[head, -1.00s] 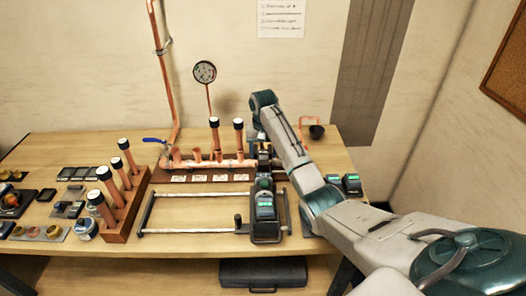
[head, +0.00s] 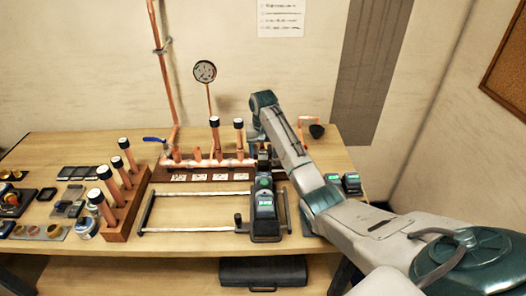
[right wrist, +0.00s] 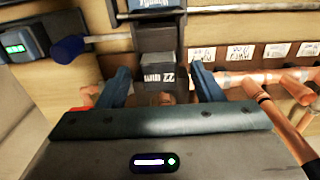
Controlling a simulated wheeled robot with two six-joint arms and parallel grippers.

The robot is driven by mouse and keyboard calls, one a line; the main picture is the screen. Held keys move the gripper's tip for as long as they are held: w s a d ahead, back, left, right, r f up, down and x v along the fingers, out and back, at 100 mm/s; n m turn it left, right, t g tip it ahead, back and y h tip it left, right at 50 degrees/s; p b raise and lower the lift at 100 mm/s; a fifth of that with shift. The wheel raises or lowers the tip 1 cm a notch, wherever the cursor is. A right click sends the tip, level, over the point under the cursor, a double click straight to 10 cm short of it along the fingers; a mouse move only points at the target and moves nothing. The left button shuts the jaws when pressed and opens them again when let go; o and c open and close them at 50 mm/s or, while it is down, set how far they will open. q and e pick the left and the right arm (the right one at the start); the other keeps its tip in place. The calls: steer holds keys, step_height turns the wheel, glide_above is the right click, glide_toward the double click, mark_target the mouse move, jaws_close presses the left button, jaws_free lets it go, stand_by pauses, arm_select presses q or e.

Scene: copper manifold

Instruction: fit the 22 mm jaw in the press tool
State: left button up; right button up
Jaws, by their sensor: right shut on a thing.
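The press tool (head: 264,207) lies on the rail frame at the front right of the bench, its lit screen facing up. Its dark head end also shows at the top of the right wrist view (right wrist: 156,38). A dark block marked 22 mm, the 22 mm jaw (right wrist: 158,72), sits between my right fingers and in line with the tool's head. My right gripper (right wrist: 161,84) is shut on the jaw; in the head view it hangs over the far end of the tool, mostly hidden by my arm. I cannot tell whether jaw and tool touch. My left gripper is not in view.
The copper manifold (head: 210,162) runs just behind the tool, with upright capped pipes close to my right gripper. A wooden rack of capped pipes (head: 118,225) stands left of the rails (head: 195,230). Small devices (head: 350,182) sit right of my arm.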

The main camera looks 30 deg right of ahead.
steer(key=shift+f, duration=1.45)
steer(key=o, duration=1.4)
steer(key=shift+s+f, duration=0.1)
steer(key=shift+r, duration=4.05)
